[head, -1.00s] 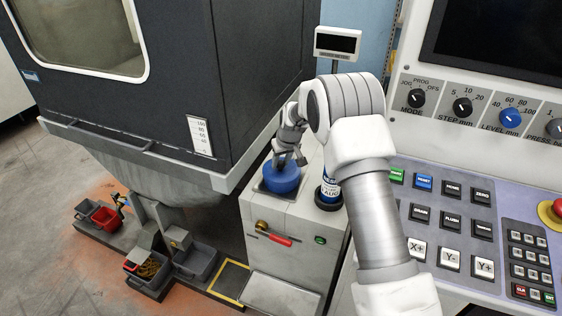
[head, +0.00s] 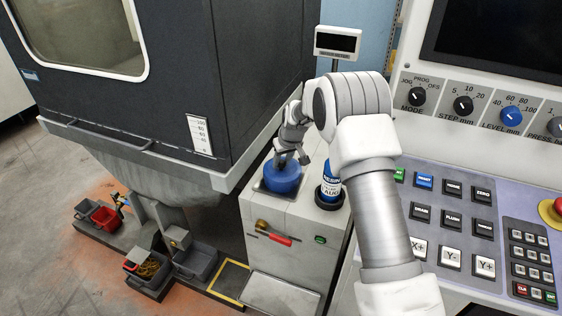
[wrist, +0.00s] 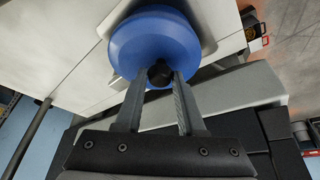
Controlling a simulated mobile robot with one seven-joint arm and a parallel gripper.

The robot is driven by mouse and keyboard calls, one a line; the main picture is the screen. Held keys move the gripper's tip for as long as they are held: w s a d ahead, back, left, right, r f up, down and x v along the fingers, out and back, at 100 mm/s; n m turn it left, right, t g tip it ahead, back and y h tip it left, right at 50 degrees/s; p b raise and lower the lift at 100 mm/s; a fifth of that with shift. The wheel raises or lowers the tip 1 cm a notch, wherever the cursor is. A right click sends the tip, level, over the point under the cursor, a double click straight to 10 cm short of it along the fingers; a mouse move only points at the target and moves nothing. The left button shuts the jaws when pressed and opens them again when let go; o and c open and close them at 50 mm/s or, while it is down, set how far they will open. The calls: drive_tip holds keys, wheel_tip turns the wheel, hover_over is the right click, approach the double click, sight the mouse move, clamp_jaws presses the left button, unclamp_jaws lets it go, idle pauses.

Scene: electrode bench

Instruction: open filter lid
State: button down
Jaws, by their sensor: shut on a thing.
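The blue round filter lid (head: 283,180) sits on top of the light grey cabinet (head: 277,215) beside the dark machine. My gripper (head: 288,158) is over the lid. In the wrist view my gripper (wrist: 159,78) has its fingertips on both sides of the knob, shut on it. The lid looks seated flat on the cabinet; whether there is any gap under it cannot be told.
A blue and white bottle (head: 329,187) stands in a black holder right of the lid. A red handle (head: 275,238) is on the cabinet front. The dark machine (head: 250,80) rises close on the left. The control panel (head: 450,200) lies to the right.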

drive_tip(key=shift+s+d+n+y+b, duration=0.25)
drive_tip(key=shift+d+n+y+b, duration=0.25)
drive_tip(key=shift+d+n+b, duration=0.6)
drive_tip(key=shift+d, duration=0.1)
drive_tip(key=c, duration=0.5)
unclamp_jaws()
drive_tip(key=v, duration=0.5)
drive_tip(key=p+v, duration=0.1)
drive_tip(key=v, duration=1.1)
drive_tip(key=shift+w+r, duration=0.25)
drive_tip(key=shift+r, duration=0.05)
